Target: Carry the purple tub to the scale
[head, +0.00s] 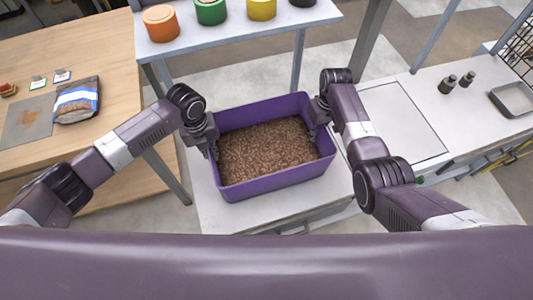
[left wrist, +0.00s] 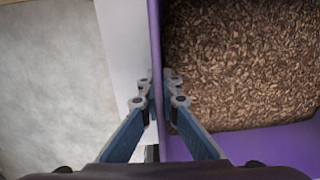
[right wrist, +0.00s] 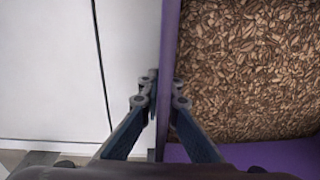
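The purple tub (head: 270,182) is full of brown pellets (head: 265,150) and is over a white worktop (head: 220,215) in the middle of the head view. I cannot tell whether its base touches the worktop. My left gripper (head: 213,150) is shut on the tub's left wall, with one finger on each side of the purple rim (left wrist: 155,60). My right gripper (head: 318,122) is shut on the right wall, its fingers on both sides of the rim (right wrist: 169,60). A flat outlined panel (head: 405,120), perhaps the scale, lies in the white counter just right of the tub.
A wooden table (head: 100,50) at left holds a pellet bag (head: 77,100) and a grey mat (head: 28,122). Orange (head: 160,22), green (head: 210,11) and yellow (head: 261,9) canisters stand on a back shelf. Dark bottles (head: 448,84) and a metal tray (head: 513,98) sit at right.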

